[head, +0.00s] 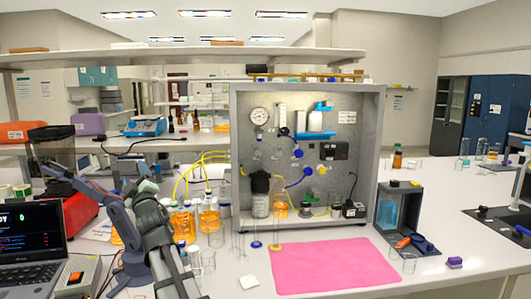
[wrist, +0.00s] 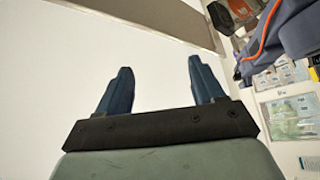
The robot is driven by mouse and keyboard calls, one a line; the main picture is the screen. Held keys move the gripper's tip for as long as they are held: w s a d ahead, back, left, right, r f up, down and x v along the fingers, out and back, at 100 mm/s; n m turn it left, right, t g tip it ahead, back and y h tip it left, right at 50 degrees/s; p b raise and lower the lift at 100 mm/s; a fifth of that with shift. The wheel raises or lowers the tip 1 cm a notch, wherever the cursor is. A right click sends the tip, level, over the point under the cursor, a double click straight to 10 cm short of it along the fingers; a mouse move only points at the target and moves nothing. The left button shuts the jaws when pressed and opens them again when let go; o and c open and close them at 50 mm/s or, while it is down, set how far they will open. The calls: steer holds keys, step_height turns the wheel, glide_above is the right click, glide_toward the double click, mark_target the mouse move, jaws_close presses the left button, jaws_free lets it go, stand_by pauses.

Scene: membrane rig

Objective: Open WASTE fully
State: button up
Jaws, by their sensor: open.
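The membrane rig (head: 360,130) is a grey open-fronted cabinet on the bench in the head view. My arm is left of the rig in the head view.
Bottles with orange liquid (head: 209,221) and glass cylinders stand between my arm and the rig. A pink mat (head: 335,265) lies in front of it, mostly clear. A grey box (head: 400,205) stands to its right. A laptop (head: 32,235) is at the left.

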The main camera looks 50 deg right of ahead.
steer(key=s+d+f+m+g+h, duration=0.35)
steer(key=s+d, duration=0.35)
steer(key=d, duration=0.4)
steer(key=s+d+f+m+g+h, duration=0.25)
steer(key=s+d+f, duration=0.35)
steer(key=d, duration=0.6)
steer(key=s+d+f+m+g+h, duration=0.2)
steer(key=s+d+f+m+h, duration=0.15)
steer(key=s+d, duration=0.6)
steer(key=m+t, duration=0.3)
steer(key=m, duration=0.1)
glide_toward(279, 155)
steer(key=shift+y, duration=0.35)
steer(key=x, duration=1.3)
steer(key=shift+s+r, duration=0.15)
steer(key=shift+r, duration=0.15)
steer(key=c, duration=1)
